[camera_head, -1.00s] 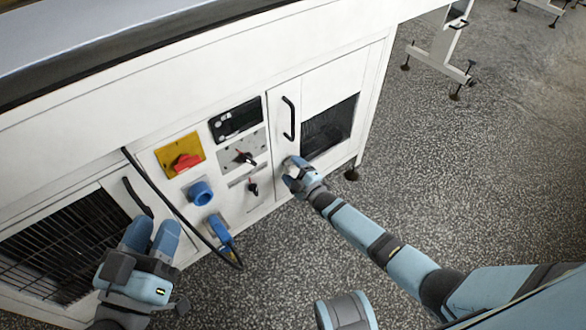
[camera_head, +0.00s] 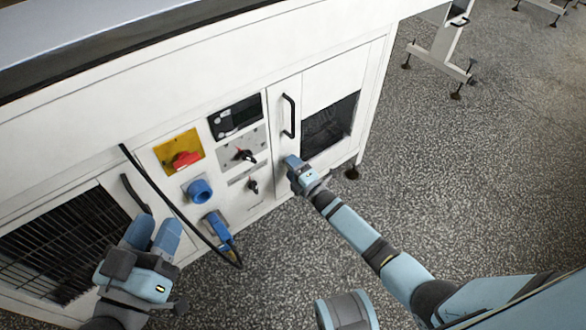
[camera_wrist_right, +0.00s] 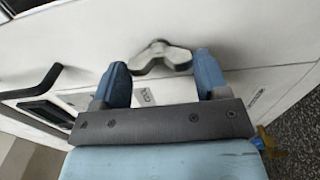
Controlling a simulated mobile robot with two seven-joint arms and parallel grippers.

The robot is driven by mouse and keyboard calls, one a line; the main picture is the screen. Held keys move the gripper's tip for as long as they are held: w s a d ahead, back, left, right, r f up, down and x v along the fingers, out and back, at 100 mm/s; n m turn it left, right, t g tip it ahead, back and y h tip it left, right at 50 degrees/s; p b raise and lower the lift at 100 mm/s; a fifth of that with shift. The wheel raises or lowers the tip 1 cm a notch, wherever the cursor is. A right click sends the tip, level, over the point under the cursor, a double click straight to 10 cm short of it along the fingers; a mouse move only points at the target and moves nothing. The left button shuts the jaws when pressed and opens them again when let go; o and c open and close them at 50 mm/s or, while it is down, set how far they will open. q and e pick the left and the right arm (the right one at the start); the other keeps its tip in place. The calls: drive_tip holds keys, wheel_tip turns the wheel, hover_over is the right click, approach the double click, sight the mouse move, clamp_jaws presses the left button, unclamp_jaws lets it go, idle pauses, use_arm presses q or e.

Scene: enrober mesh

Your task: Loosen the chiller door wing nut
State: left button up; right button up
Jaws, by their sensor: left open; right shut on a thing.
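The grey metal wing nut (camera_wrist_right: 160,58) sits on the white chiller door in the right wrist view, between my right fingertips. My right gripper (camera_wrist_right: 163,72) is shut on it, with one blue finger at each end of its wings. In the head view my right gripper (camera_head: 291,163) is at the lower part of the white door (camera_head: 286,92), below the black handle (camera_head: 289,117), and it hides the nut. My left gripper (camera_head: 158,232) is open and empty, in front of the cabinet's left part.
The cabinet front carries a red switch on a yellow plate (camera_head: 180,150), black rotary knobs, a blue socket (camera_head: 199,190) and a blue plug (camera_head: 219,228) with a hanging black cable (camera_head: 172,205). A dark grille (camera_head: 62,245) is at left.

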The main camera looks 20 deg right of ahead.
use_arm(q)
drive_tip(key=shift+s+f, duration=0.1)
drive_tip(key=shift+f, duration=0.15)
use_arm(e)
drive_tip(key=o, duration=0.9)
drive_tip(key=shift+o, duration=0.2)
use_arm(q)
drive_tip(key=shift+a+r+n+t+y+p, duration=0.15)
drive_tip(key=shift+a+r+t+p, duration=0.15)
drive_tip(key=shift+r+p, duration=0.7)
drive_tip(key=shift+a+r+n+t+y+p, duration=0.15)
drive_tip(key=shift+r+t+p, duration=0.25)
drive_tip(key=shift+r+p, duration=0.6)
use_arm(e)
drive_tip(key=v, duration=1.3)
drive_tip(key=shift+s, duration=0.4)
use_arm(q)
drive_tip(key=shift+f, duration=0.1)
use_arm(e)
drive_tip(key=shift+d, duration=0.1)
